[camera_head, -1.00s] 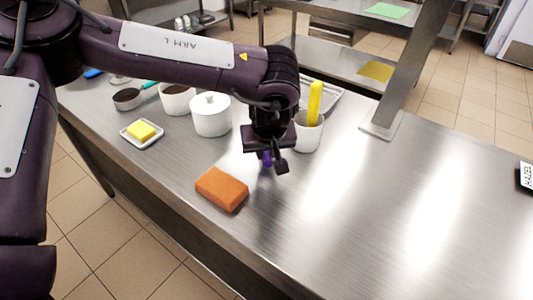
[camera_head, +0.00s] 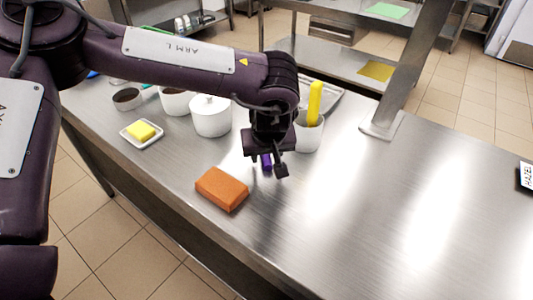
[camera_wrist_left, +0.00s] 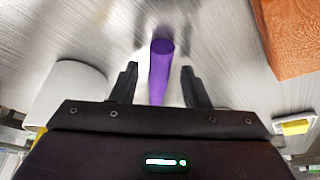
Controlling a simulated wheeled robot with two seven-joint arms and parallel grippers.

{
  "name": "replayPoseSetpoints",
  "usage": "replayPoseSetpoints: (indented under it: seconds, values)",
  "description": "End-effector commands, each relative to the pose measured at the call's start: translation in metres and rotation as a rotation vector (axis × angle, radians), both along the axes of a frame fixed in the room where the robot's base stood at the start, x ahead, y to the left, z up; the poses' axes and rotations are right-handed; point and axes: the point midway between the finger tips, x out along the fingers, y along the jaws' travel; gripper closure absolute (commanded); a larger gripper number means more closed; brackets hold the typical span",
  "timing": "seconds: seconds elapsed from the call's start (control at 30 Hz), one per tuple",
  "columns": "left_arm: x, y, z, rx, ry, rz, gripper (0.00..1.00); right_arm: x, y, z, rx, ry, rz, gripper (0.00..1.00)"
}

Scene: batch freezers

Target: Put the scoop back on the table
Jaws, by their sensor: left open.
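The scoop shows as a purple handle (camera_wrist_left: 161,62) between the spread fingers of my left gripper (camera_wrist_left: 160,72) in the left wrist view. There is a gap on each side of the handle, so the fingers are open around it and apart from it. In the head view a small purple piece (camera_head: 266,162) shows under my left gripper (camera_head: 268,167), low over the steel table (camera_head: 350,220). The rest of the scoop is hidden by the gripper, and I cannot tell whether it rests fully on the table. My right gripper is not in view.
An orange block (camera_head: 222,189) lies close to the left of the gripper. A white container (camera_head: 308,137) with a yellow handle (camera_head: 315,100) stands just behind it. A lidded white pot (camera_head: 210,116) and a butter dish (camera_head: 141,134) stand left.

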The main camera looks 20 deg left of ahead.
Motion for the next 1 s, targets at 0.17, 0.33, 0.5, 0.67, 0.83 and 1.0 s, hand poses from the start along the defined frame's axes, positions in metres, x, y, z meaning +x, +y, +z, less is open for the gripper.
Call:
replayPoseSetpoints:
  seconds: [0.17,0.33,0.5,0.67,0.83,1.0]
  values:
    - [-0.009,-0.005,0.026,-0.003,-0.005,-0.003,0.58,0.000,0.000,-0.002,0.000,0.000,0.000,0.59]
    - [-0.022,-0.010,0.061,-0.003,-0.005,-0.002,0.58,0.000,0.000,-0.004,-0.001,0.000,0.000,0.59]
    - [-0.034,-0.015,0.090,-0.002,-0.002,-0.002,0.58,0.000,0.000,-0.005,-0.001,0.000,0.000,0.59]
    - [-0.040,-0.017,0.105,-0.001,0.000,0.000,0.58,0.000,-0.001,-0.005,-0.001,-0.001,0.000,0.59]
    - [-0.042,-0.017,0.110,-0.001,0.000,0.000,0.58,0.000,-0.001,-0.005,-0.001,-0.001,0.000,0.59]
    - [-0.042,-0.018,0.110,-0.001,0.000,0.000,0.58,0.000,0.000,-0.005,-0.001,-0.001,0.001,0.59]
